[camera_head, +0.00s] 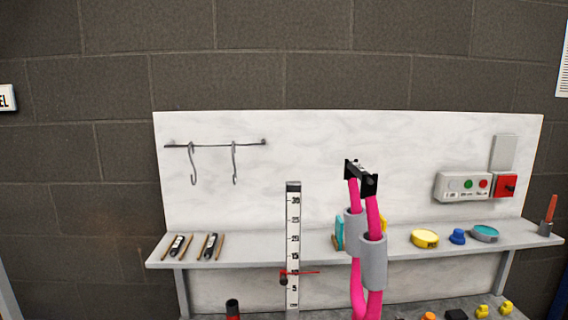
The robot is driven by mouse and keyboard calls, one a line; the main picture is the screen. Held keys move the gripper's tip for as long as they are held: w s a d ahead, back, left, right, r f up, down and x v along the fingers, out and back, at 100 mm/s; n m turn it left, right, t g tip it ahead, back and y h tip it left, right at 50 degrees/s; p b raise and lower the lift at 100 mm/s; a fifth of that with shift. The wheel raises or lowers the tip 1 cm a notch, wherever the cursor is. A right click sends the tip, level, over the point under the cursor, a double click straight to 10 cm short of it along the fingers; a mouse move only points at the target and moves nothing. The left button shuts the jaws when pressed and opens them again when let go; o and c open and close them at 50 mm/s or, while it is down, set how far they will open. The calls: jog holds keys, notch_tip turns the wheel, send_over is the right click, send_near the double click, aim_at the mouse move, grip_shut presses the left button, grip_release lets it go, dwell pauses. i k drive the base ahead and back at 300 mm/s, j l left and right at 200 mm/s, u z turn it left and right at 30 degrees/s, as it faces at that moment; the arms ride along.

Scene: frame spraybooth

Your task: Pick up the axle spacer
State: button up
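A black bar with a squarish plate at each end (360,172) spans the upper tips of a pink forked tube (373,216). It looks like the axle spacer, though no label confirms this. The fork stands upright with its two legs pointing up, and each leg wears a grey sleeve (374,262). The legs come together near the bottom edge of the picture, where the lower part is cut off. My gripper is not in view, and nothing is seen touching the bar.
A grey shelf (268,248) behind holds brushes, a yellow tin (424,238), a blue knob-like piece (457,236) and a teal dish (484,233). An upright scale (293,245) with a red pointer stands left of the fork. Small yellow, orange and black pieces lie lower right.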

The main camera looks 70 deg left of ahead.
aim_at(357, 169)
jog(key=u, duration=1.45)
